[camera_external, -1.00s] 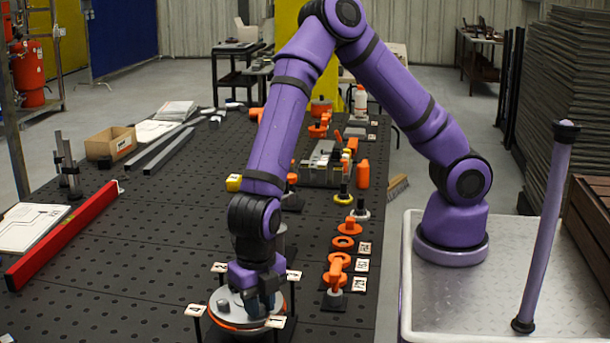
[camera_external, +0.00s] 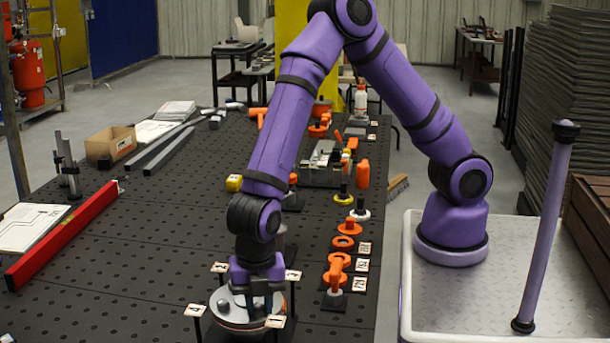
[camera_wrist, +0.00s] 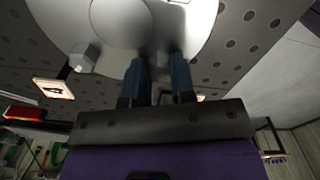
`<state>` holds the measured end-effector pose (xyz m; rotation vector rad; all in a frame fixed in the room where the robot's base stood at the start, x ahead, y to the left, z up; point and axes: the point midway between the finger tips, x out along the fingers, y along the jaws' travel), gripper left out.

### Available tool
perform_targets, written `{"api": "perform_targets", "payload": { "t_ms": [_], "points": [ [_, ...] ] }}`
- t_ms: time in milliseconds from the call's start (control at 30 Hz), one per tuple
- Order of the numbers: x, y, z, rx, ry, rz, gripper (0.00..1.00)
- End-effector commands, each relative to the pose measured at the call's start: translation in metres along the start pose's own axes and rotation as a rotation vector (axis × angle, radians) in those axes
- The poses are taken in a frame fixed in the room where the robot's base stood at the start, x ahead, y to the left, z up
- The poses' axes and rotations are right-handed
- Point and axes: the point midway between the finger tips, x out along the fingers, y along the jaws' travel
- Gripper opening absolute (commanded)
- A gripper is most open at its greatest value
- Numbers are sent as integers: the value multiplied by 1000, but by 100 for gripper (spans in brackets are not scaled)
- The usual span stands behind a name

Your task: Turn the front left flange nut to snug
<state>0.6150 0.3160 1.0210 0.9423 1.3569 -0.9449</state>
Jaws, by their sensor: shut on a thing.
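A round grey flange (camera_external: 240,322) stands on the dark table, near the front of the external view. A grey hex nut (camera_external: 223,306) shows on its left part, clear of my gripper. My gripper (camera_external: 262,302) points down over the flange's right part. In the wrist view, the pale flange (camera_wrist: 120,22) fills the top and a hex nut (camera_wrist: 84,57) sits at its left edge. The two blue fingers (camera_wrist: 158,68) are close together at the flange rim, shut on a flange nut that is mostly hidden between them.
Small marker plates on dark posts surround the flange, one at left (camera_external: 195,310) and one at right (camera_external: 293,275). Orange parts (camera_external: 335,275) line the table's right side. A red level (camera_external: 65,235) lies at left.

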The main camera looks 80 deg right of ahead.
Motion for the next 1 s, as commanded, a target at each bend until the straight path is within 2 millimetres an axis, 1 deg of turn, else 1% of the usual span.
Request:
{"api": "perform_targets", "payload": {
  "t_ms": [267, 300, 367, 400, 667, 767, 867, 1000],
  "points": [
    [-2, 2, 0, 1, 1, 5, 0],
    [-2, 2, 0, 1, 1, 5, 30],
    [-2, 1, 0, 0, 1, 4, 44],
    [-2, 1, 0, 0, 1, 4, 49],
    [-1, 1, 0, 0, 1, 2, 49],
    [-6, 1, 0, 1, 2, 4, 49],
    [-18, 1, 0, 2, 2, 5, 49],
    [-43, 2, 0, 2, 2, 6, 49]
  ]
}}
